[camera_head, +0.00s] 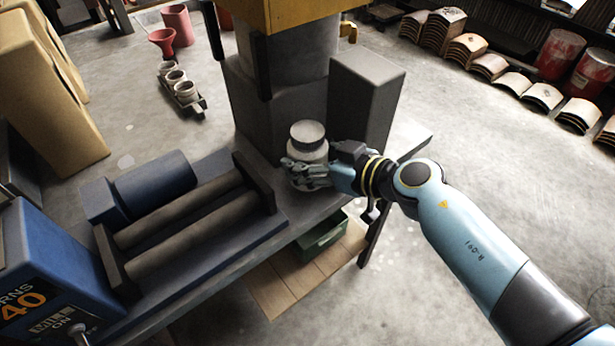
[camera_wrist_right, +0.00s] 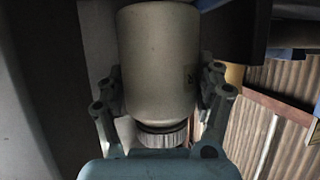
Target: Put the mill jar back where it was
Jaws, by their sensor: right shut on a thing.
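The mill jar (camera_head: 308,143), pale with a dark band near its top, is upright over the bench beside the grey column. My right gripper (camera_head: 305,178) is shut on it from the front, around its lower part. In the right wrist view the jar's pale body (camera_wrist_right: 160,65) lies between the fingers, with a ribbed cap towards the bottom of the picture. I cannot tell whether the jar touches the bench. The jar mill's two dark rollers (camera_head: 180,215) lie left of it with nothing on them. My left gripper is not in view.
A grey block (camera_head: 366,95) stands just behind and right of the jar. A blue control box (camera_head: 50,270) is at the bench's left end. A green crate (camera_head: 322,238) is below the bench. Small pots (camera_head: 180,87) and roof tiles (camera_head: 470,48) stand on the floor.

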